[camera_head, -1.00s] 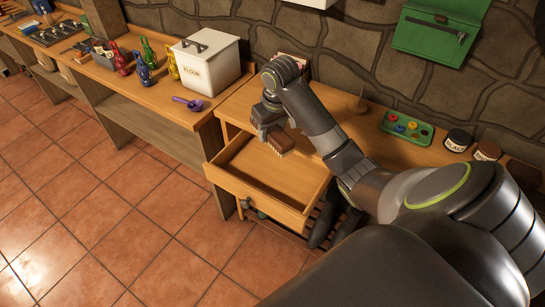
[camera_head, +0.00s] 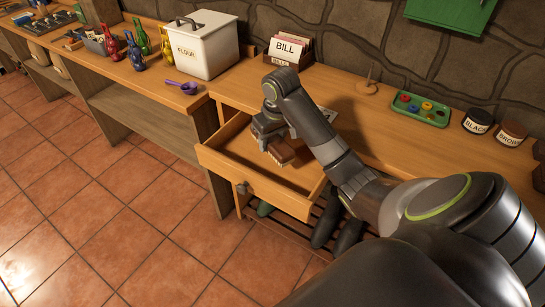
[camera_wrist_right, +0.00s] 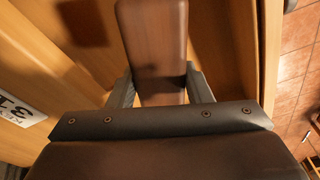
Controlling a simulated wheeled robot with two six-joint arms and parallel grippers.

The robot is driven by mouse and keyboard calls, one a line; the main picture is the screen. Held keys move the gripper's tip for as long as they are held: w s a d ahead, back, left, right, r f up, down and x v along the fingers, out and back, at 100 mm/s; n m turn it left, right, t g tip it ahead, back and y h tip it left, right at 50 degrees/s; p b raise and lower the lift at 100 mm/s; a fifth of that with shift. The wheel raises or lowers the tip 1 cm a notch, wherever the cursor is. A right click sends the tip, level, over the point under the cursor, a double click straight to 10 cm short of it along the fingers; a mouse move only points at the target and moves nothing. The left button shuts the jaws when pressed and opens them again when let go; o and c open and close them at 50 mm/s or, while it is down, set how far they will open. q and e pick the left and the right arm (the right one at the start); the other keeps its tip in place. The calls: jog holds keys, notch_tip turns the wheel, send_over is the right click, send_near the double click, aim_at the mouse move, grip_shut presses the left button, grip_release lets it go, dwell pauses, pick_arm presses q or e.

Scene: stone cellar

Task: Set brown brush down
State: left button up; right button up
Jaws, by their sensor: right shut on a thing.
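The brown brush (camera_head: 287,152) has a brown back and pale bristles along its lower edge. My right gripper (camera_head: 268,133) is shut on it and holds it over the open wooden drawer (camera_head: 222,168). Whether the bristles touch the drawer floor I cannot tell. In the right wrist view the brush's smooth brown back (camera_wrist_right: 153,45) stands between the two fingers of my right gripper (camera_wrist_right: 160,88), with drawer wood around it. My left gripper is not in view.
On the desk are a bill box (camera_head: 288,50), a small spindle (camera_head: 370,85), a green paint tray (camera_head: 420,110) and two jars. To the left stand a flour tin (camera_head: 200,45), a purple scoop (camera_head: 183,87) and several coloured rabbit figures. Dark objects lie on the rack below the drawer.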

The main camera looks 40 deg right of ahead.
aim_at(272, 160)
notch_tip(272, 160, down, 5)
jog(key=shift+r+b, duration=0.1)
jog(key=shift+b, duration=0.25)
jog(key=o, duration=1.1)
